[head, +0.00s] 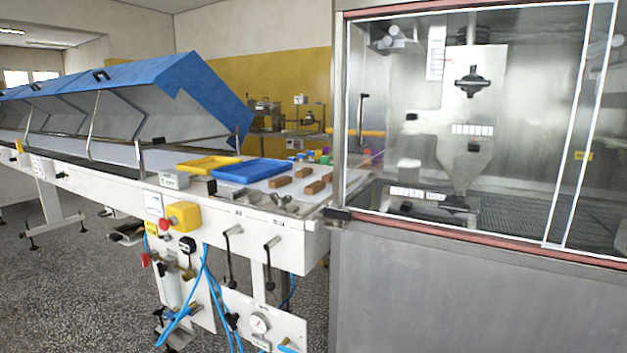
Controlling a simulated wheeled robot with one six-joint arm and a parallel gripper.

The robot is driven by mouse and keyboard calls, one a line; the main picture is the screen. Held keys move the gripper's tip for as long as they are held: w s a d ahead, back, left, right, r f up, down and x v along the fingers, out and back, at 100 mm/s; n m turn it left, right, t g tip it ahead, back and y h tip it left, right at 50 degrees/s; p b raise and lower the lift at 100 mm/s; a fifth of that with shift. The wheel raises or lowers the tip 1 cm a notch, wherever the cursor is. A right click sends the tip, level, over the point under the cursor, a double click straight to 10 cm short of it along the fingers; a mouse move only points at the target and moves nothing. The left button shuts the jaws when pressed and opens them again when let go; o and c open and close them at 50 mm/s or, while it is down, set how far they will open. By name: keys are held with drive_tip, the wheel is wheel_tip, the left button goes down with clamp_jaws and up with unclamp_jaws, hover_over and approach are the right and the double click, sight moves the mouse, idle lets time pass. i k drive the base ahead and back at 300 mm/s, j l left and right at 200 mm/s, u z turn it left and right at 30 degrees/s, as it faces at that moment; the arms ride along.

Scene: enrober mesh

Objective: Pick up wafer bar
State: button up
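Several small brown bars lie on a pale surface at the right end of the conveyor line, close to the glass-fronted cabinet. One brown bar, which looks like a wafer bar (280,182), is at the left of the group. Another brown bar (315,187) lies to its right and nearer. They are far off and small, so I cannot tell their finish or whether they differ. My gripper is not in view.
A blue tray (251,171) and a yellow tray (208,164) sit left of the bars. Small coloured items stand behind. The glass-fronted cabinet (470,120) blocks the right side. Levers, blue hoses and a yellow control box (184,215) line the conveyor front. Speckled floor (90,300) is open at lower left.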

sight(303, 172)
drive_tip(key=i+j, duration=0.3)
drive_tip(key=i, duration=0.25)
drive_tip(key=i+j+z, duration=0.1)
drive_tip(key=i+j, duration=0.2)
drive_tip(key=i, duration=0.25)
drive_tip(key=i+j+z, duration=0.1)
drive_tip(key=i+j, duration=0.2)
drive_tip(key=i, duration=0.25)
drive_tip(key=i+j, duration=0.4)
drive_tip(key=i, duration=0.15)
